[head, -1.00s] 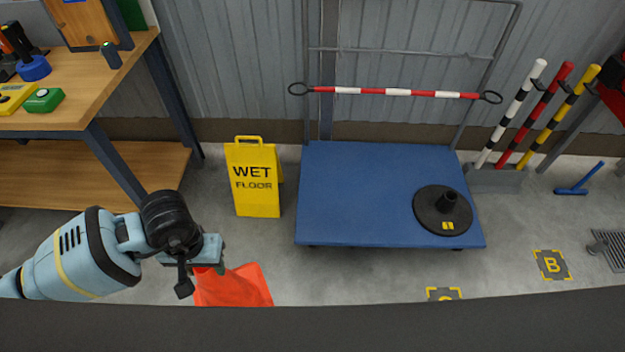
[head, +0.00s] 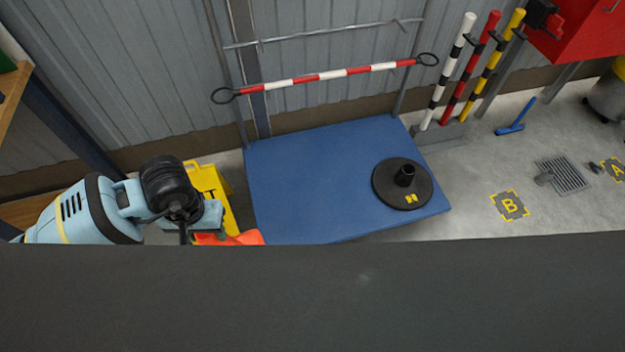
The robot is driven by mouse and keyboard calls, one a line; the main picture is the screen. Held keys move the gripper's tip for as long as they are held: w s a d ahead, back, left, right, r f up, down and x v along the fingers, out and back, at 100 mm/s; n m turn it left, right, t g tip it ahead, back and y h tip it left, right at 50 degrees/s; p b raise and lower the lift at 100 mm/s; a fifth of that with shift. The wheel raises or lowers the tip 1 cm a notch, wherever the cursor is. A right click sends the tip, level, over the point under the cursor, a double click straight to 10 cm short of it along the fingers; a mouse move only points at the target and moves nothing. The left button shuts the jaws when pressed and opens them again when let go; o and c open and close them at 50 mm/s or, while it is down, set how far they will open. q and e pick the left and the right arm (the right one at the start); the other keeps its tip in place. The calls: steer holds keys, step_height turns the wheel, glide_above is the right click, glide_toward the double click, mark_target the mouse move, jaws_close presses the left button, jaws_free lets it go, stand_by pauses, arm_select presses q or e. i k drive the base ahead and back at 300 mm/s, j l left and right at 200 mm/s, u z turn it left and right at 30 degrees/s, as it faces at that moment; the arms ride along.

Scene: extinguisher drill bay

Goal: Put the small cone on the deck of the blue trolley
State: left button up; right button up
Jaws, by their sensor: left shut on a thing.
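The small orange cone (head: 247,238) shows only in part, low left of the middle; the dark edge in front hides the rest. My left gripper (head: 208,236) is shut on the cone, its fingers mostly hidden. It is left of the front left corner of the blue trolley (head: 300,185), in front of the wet floor sign. The trolley's blue deck is flat, with a black round base (head: 386,192) with a short socket on its right part. The left and middle of the deck are bare. My right gripper is not in view.
A yellow wet floor sign (head: 206,180) stands close left of the trolley, partly behind my left arm. A red-and-white bar (head: 330,75) spans the trolley's rear handle. Striped posts (head: 467,70) stand in a holder at right. Floor right of the trolley is mostly clear.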

mark_target(299, 206)
steer(key=i+j+z, duration=0.65)
steer(key=i+j, duration=0.05)
steer(key=j, duration=0.1)
